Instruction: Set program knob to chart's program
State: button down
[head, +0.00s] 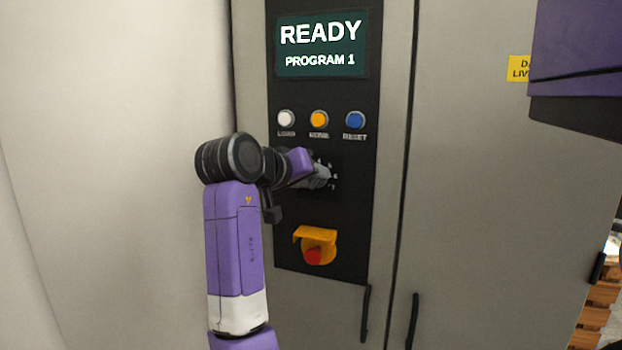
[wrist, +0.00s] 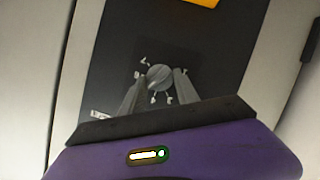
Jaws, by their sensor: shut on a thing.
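The program knob (wrist: 159,76) is a round grey knob on the black control panel, with small white marks around it. In the wrist view my gripper (wrist: 157,86) has one finger on each side of the knob and is shut on it. In the head view my gripper (head: 322,174) reaches the panel below the buttons and hides most of the knob. The display (head: 320,46) reads "READY" and "PROGRAM 1". The chart is not in view. The numbers around the knob are too small to read.
White, orange and blue buttons (head: 319,120) sit in a row above the knob. A red emergency stop (head: 314,255) with a yellow-orange guard sits below it. Cabinet door handles (head: 366,313) stand out at the lower right. A yellow label (head: 519,69) is at the right.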

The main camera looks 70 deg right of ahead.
jog(key=shift+s+m+t, duration=0.1)
jog(key=shift+m+t, duration=0.3)
jog(key=shift+m, duration=0.2)
jog(key=c, duration=0.9)
grip_release()
jog(key=v, duration=0.7)
jog(key=shift+a+r+b, duration=0.2)
jog(key=shift+a+b, duration=0.1)
jog(key=shift+b, duration=0.15)
